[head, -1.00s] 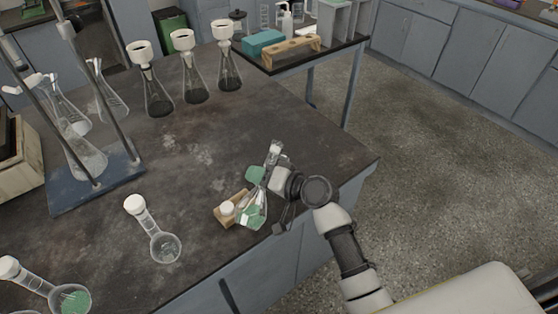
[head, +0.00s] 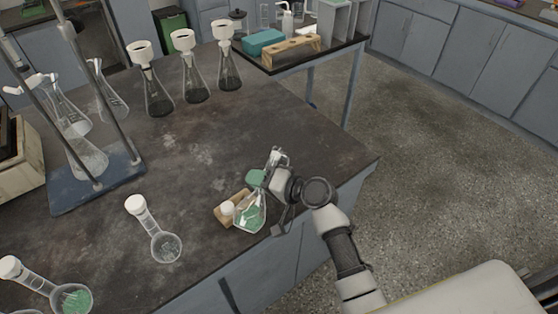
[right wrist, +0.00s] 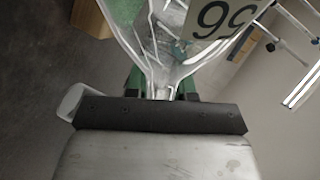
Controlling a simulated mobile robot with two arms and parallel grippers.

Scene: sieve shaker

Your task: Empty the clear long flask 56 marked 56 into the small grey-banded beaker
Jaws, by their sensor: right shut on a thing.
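The clear long flask 56 (head: 250,215) is in my right gripper (head: 262,180), near the bench's front right edge. Its neck rises up and to the right past the jaws, and its body leans down to the left. In the right wrist view a white label (right wrist: 217,20) reads 56, upside down, on the clear glass. The green-padded jaws (right wrist: 163,90) are shut around the narrow part of the glass. I cannot make out a small grey-banded beaker. My left gripper is not in view.
A small wooden block (head: 228,222) with a white-topped item stands close to the flask's left side. Several funnel-topped flasks (head: 158,100) and a blue-based stand (head: 115,190) are farther back. Mid-bench is clear.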

